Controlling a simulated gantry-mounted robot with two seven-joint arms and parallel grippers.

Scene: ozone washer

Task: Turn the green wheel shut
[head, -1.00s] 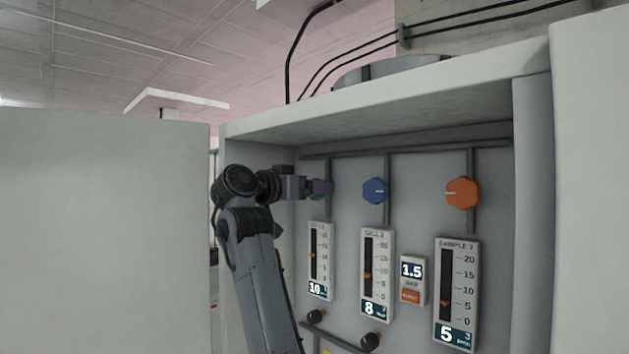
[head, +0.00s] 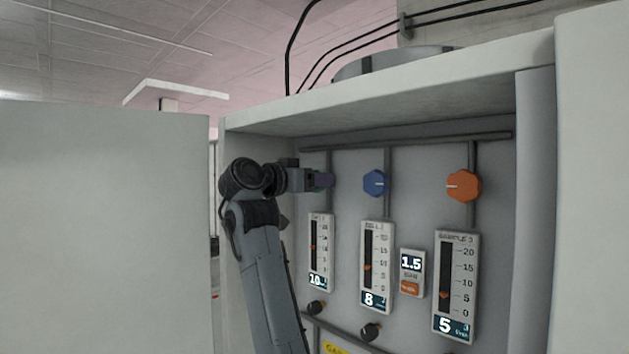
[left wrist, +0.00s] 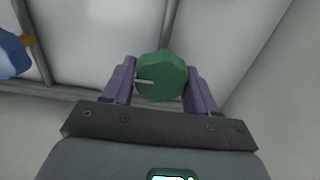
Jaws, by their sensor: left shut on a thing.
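The green wheel (left wrist: 163,77) sits between the two purple fingers of my left gripper (left wrist: 161,88) in the left wrist view. The fingers are shut on its left and right sides. A pale pointer line on the wheel points to the left in that view. In the head view my left gripper (head: 322,181) reaches the panel at the upper left, and it hides the green wheel there. Below it a gauge (head: 320,253) reads 10. My right gripper is not in view.
A blue wheel (head: 374,184) and an orange wheel (head: 464,186) are to the right on the same panel. Gauges reading 8 (head: 376,266) and 5 (head: 455,287) hang below them. Cabinet walls and a top edge (head: 380,98) surround the panel.

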